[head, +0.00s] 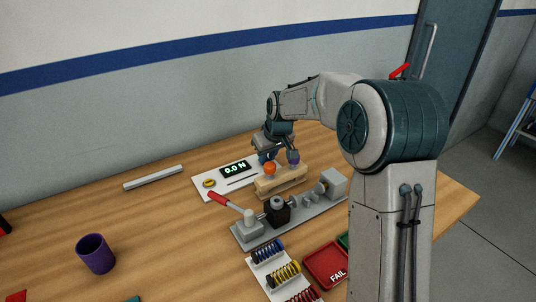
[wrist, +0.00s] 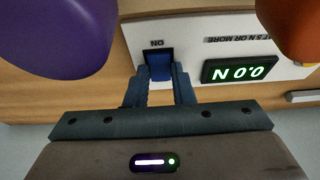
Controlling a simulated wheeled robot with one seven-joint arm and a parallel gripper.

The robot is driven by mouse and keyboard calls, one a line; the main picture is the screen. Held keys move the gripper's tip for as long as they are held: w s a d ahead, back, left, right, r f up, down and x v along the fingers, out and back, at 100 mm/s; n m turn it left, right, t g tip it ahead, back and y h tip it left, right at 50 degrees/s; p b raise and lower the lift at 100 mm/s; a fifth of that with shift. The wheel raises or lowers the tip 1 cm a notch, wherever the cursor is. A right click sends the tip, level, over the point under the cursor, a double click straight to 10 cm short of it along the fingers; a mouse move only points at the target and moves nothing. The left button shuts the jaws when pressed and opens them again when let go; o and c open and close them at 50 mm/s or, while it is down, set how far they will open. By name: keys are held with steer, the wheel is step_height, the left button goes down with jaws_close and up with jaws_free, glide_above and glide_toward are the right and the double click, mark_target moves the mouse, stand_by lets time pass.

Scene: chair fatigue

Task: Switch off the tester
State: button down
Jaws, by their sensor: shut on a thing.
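The tester is a white panel (head: 212,186) on the table with a lit green display (head: 238,169) reading 0.0 N. In the wrist view the display (wrist: 240,68) appears upside down, and a blue switch (wrist: 160,66) sits in a dark slot beside the word ON. My gripper (wrist: 160,80) has its two fingers closed on the blue switch, one on each side. In the head view the fingertips and the switch are mostly hidden by my wrist and the wooden stand.
A wooden stand (head: 281,183) with an orange knob (head: 270,168) and a purple knob (head: 293,158) stands close to my gripper. In front are a red-handled lever device (head: 278,215), a spring rack (head: 262,262) and a red FAIL tray (head: 326,265). A purple cup (head: 96,254) stands left.

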steer(key=p, duration=0.1)
steer(key=g+p, duration=0.1)
steer(key=p, duration=0.1)
steer(key=shift+w+a+r+h, duration=0.15)
steer(key=shift+w+r+h, duration=0.05)
steer(key=shift+r+h, duration=0.15)
steer(key=g+p, duration=0.1)
steer(key=p, duration=0.1)
steer(key=shift+w+a+f+h+p, duration=0.15)
steer(key=shift+w+h+p, duration=0.1)
steer(key=shift+p, duration=0.15)
steer(key=shift+s+f, duration=0.1)
steer(key=c, duration=1.2)
jaws_free()
steer(key=shift+c, duration=0.2)
step_height(320, 180, up, 14)
steer(key=s+d, duration=0.1)
steer(key=shift+s+f+b, duration=0.15)
steer(key=shift+s+b, duration=0.15)
